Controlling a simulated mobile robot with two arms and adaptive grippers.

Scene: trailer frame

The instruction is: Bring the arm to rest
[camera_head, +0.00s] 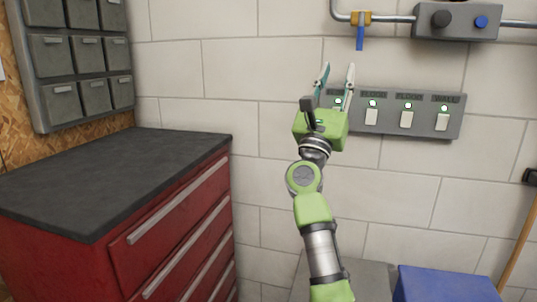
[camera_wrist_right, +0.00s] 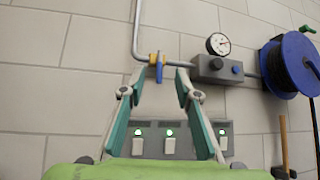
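My right arm (camera_head: 320,246), green and grey, reaches up in the middle of the head view. Its gripper (camera_head: 337,72) is open and empty, with its two fingers apart in front of a wall switch panel (camera_head: 390,128). The panel has a row of white rocker switches, with lit green lights above them. The gripper covers the panel's left end in the head view. The open fingers also show in the right wrist view (camera_wrist_right: 168,80), with the panel (camera_wrist_right: 152,145) seen between and beyond them. I cannot tell the exact gap to the panel. My left gripper is in neither view.
A red drawer cabinet (camera_head: 170,235) with a dark top stands at left, under grey wall bins (camera_head: 82,58). Above the panel are a pipe with a blue-handled valve (camera_head: 360,36) and a grey box (camera_head: 456,21). A blue box (camera_head: 445,284) stands low at right. A hose reel (camera_wrist_right: 290,65) hangs at right.

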